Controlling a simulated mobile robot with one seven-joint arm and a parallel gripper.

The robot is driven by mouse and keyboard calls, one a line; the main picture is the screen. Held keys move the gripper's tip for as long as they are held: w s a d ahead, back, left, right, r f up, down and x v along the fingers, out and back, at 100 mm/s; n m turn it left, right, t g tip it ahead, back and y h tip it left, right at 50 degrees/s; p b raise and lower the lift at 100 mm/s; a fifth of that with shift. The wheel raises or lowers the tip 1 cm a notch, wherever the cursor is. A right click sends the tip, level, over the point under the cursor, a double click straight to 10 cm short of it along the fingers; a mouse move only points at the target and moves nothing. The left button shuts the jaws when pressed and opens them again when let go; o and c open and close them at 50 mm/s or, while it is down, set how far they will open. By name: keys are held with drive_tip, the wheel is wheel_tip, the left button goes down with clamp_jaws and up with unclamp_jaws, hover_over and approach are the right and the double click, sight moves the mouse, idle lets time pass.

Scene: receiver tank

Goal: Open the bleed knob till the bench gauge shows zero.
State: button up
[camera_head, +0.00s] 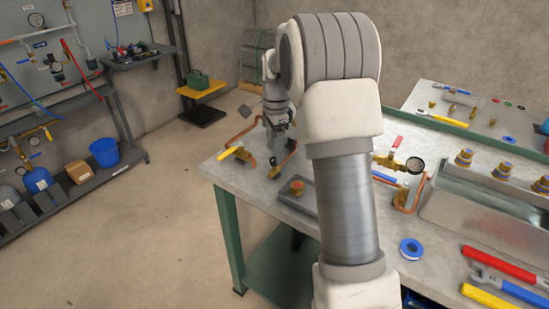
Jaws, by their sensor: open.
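My gripper (274,157) points down over the left end of the workbench (222,172), with its jaws open. A small brass fitting (275,172) shows just below the fingertips; I cannot tell if they touch it. It may be the bleed knob, but it is too small to be sure. Another brass piece with a reddish top (297,187) stands on a dark plate to the right. The bench gauge (415,165) is a round, pale dial on brass and copper piping, right of my arm. Its needle is too small to read. My arm hides the middle of the bench.
A yellow-handled valve (231,152) on copper pipe is left of my gripper. A red-handled valve (397,142) is beside the gauge. Blue tape (411,249), wrenches (510,290) and a metal tray (470,215) lie to the right. Floor at left is clear.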

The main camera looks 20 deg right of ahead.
sight(274, 161)
drive_tip(key=shift+f, duration=1.25)
drive_tip(key=shift+w, duration=0.1)
clamp_jaws()
